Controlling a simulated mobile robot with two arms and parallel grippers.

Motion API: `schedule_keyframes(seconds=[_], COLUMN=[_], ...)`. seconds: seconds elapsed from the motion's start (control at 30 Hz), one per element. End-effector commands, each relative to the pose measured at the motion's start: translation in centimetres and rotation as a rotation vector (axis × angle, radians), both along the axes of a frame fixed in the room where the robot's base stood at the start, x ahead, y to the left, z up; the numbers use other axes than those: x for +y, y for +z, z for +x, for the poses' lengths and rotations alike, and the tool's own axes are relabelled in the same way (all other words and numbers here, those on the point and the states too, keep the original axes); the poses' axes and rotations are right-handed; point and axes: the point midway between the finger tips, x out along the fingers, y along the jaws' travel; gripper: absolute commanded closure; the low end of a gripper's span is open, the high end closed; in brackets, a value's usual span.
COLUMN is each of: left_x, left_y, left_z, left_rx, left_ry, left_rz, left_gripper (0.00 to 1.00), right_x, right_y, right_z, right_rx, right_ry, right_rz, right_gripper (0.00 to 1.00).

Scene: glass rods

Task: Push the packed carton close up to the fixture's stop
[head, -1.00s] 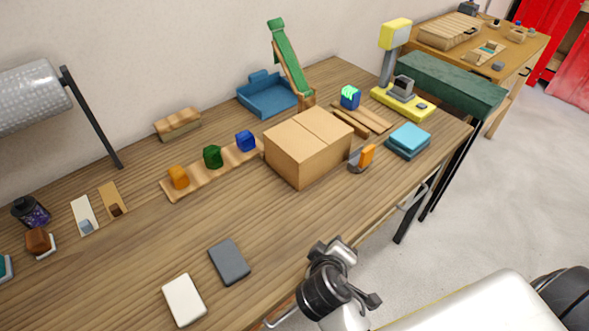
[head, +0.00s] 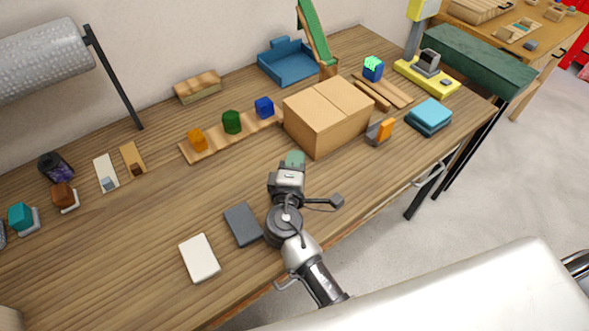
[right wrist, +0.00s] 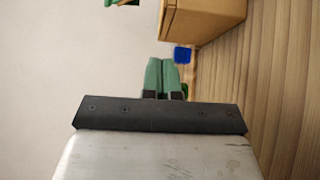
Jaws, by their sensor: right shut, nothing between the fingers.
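The closed cardboard carton (head: 327,115) stands upright on the table, its top flaps meeting at a seam. Its edge also shows at the top of the right wrist view (right wrist: 205,18). My right gripper (head: 295,159) has green fingertips and is just in front of the carton's near left side. Its fingers (right wrist: 164,77) are together and empty; whether they touch the carton I cannot tell. Wooden rails (head: 383,93) lie just right of and behind the carton. Which part is the fixture's stop is not clear. My left gripper is not in view.
A wavy wooden strip with orange, green and blue blocks (head: 232,122) lies left of the carton. A grey holder with an orange piece (head: 380,131) and blue slabs (head: 429,117) stand to its right. Dark (head: 243,224) and white (head: 200,258) slabs lie near the front.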

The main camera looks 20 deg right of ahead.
Motion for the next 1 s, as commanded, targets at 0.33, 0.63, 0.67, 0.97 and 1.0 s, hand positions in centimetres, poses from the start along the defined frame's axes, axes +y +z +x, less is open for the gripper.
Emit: schedule_keyframes(seconds=[0.33,0.63,0.67,0.97,1.0], left_x=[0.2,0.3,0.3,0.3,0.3], left_y=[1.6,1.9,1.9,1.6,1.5], left_z=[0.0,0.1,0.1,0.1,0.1], left_rx=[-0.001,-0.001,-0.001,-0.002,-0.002], left_ry=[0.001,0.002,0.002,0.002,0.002], left_rz=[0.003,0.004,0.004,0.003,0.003], left_gripper=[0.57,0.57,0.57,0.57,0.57], right_x=[-4.1,-5.5,-5.5,-6.1,-6.7], right_y=[0.2,0.0,-0.1,-0.1,-0.2], right_z=[4.4,4.8,4.8,5.0,5.3], right_rx=[0.001,0.001,0.001,0.001,0.0], right_ry=[-0.003,-0.002,-0.002,-0.003,-0.004], right_rz=[-0.002,0.002,0.002,0.0,0.0], right_gripper=[1.0,1.0,1.0,1.0,1.0])
